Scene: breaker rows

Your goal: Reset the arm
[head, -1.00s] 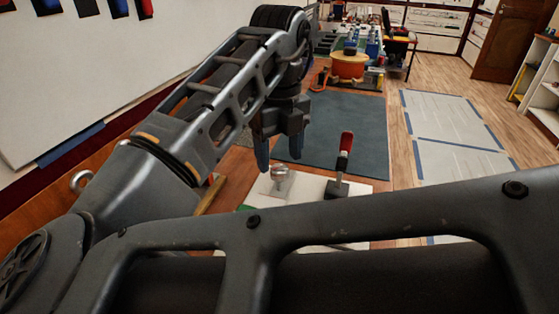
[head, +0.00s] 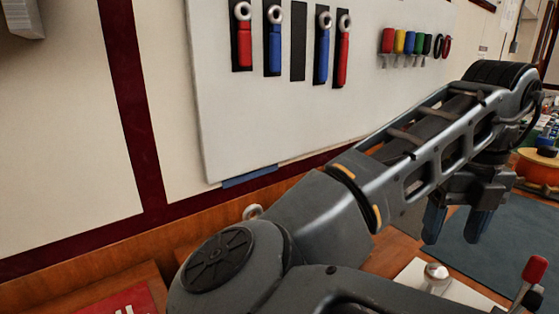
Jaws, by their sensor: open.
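My arm reaches across the head view from the lower middle to the right. My gripper (head: 456,222) hangs at its end, pointing down, with its two blue-tipped fingers apart and nothing between them. It is above the work surface, near a white board (head: 412,272). A round metal knob (head: 436,272) stands on that board, below the fingers. A red-handled lever (head: 533,272) stands at the lower right edge, partly cut off. My arm hides part of the white board and the surface.
A pale wall panel (head: 225,120) carries red and blue handled tools (head: 274,48) and several small coloured items (head: 405,42). A dark teal mat (head: 510,240) lies right of the gripper. An orange spool (head: 537,168) is at the right edge. A red item (head: 118,302) lies lower left.

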